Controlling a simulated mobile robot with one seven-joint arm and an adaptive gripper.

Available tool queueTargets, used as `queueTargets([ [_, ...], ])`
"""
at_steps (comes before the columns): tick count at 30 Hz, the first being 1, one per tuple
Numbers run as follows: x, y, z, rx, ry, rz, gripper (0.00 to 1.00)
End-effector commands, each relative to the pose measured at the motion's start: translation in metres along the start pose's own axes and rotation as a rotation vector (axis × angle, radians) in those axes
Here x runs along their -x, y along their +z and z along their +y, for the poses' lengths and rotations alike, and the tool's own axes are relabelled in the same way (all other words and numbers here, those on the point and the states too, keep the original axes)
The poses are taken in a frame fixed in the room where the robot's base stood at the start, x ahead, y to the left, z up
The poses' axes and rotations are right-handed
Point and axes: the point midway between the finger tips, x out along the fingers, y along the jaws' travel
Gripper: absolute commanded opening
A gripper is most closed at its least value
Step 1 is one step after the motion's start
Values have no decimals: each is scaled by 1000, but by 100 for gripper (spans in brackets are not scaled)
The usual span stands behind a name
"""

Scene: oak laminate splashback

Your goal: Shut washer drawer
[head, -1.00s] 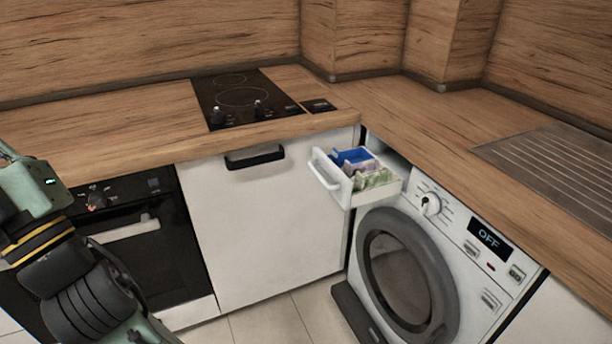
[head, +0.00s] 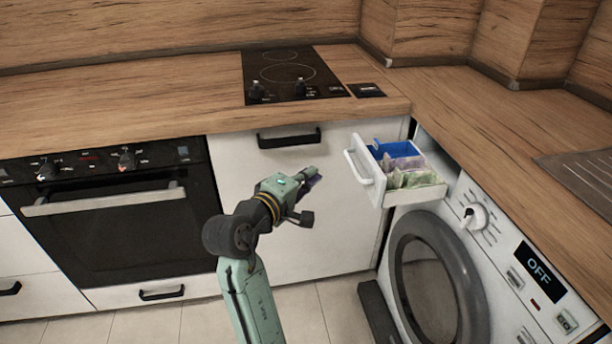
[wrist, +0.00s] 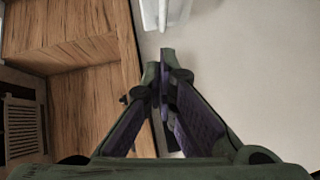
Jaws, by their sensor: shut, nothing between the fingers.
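The washer drawer (head: 415,196) is pulled out from the upper left of the white washing machine (head: 497,250). Its white handle (head: 359,167) is on the left end, and blue and pale compartments show inside. My gripper (head: 316,178) is shut and empty, left of the handle and apart from it, with the fingers pointing toward the drawer. In the wrist view my gripper (wrist: 166,52) has its purple-padded fingers together at the tips. A white part of the drawer (wrist: 163,12) shows just beyond the fingertips at the top edge.
A white cabinet door (head: 270,240) with a black handle stands behind my gripper. The black oven (head: 120,235) is at left. The wooden countertop (head: 150,100) runs above, with a black hob (head: 285,76). The floor in front is clear.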

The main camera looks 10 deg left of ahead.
Motion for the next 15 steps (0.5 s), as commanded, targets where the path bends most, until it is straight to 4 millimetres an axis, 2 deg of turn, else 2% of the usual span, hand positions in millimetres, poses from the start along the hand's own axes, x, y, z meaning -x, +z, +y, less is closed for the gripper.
queueTargets([
  [1,-12,1,2,0,-1,-4,0],
  [7,-55,0,2,-1,-1,-1,0],
  [15,-82,23,1,-2,0,1,0],
])
